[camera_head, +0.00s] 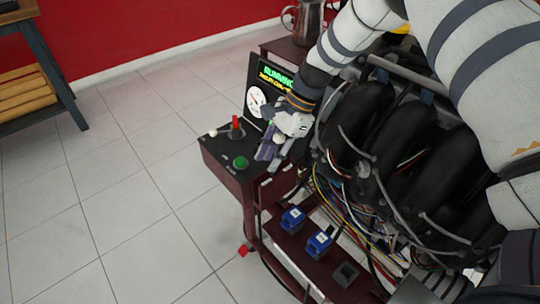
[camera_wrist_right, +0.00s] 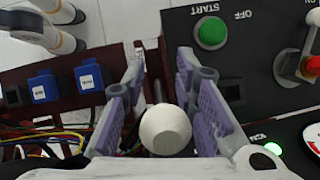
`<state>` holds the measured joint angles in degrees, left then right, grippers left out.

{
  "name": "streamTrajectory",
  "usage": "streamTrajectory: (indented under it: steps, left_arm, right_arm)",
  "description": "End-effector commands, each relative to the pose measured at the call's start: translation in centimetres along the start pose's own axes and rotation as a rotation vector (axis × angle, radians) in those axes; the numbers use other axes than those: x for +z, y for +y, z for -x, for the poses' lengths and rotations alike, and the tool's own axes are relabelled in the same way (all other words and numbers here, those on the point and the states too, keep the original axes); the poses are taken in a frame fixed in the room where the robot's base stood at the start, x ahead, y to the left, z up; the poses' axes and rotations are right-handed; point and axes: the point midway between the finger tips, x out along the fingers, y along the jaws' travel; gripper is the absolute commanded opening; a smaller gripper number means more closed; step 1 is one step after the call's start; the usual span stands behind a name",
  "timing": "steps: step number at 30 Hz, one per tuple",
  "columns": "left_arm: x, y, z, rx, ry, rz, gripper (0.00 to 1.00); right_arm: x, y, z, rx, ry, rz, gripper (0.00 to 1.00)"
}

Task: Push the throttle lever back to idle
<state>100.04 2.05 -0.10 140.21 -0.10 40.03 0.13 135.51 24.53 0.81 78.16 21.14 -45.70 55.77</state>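The throttle lever shows by its pale round knob (camera_wrist_right: 165,130) in the right wrist view; its shaft is largely hidden. My right gripper (camera_wrist_right: 161,58) has its two purple fingers apart, one on each side of the knob, with small gaps visible beside it. In the head view the right gripper (camera_head: 270,149) is over the right side of the black control panel (camera_head: 219,151), beside the green button. My left gripper is in neither view.
The panel carries a green START button (camera_head: 240,162) and a red switch (camera_head: 236,122). A display (camera_head: 270,88) behind reads RUNNING, with a gauge. The engine (camera_head: 375,140) with hoses and wires stands close right. Blue boxes (camera_head: 293,219) sit on the lower shelf. Floor at left is clear.

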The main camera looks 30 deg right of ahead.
Motion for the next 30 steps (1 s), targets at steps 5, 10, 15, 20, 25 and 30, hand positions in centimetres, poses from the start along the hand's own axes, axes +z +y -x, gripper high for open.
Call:
streamTrajectory:
  steps: [5, 10, 15, 20, 25, 30]
  left_arm:
    - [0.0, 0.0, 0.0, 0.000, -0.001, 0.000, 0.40]
    - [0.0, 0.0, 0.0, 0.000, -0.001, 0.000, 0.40]
    - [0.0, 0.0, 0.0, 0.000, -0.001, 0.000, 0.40]
    - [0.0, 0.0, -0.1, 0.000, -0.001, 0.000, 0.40]
    - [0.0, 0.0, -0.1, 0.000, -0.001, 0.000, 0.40]
    - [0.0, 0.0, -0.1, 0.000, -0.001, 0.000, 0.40]
  right_arm:
    - [0.1, 0.0, -0.1, 0.001, -0.001, 0.001, 0.28]
    - [0.7, -0.1, 1.0, -0.001, -0.002, 0.002, 0.28]
    - [2.6, -0.1, 4.8, -0.003, -0.001, 0.003, 0.28]
    - [4.0, -0.1, 7.7, -0.001, -0.001, 0.002, 0.28]
    - [4.6, -0.1, 8.8, 0.001, -0.001, -0.001, 0.28]
    - [4.6, -0.1, 8.8, 0.001, -0.001, -0.001, 0.28]
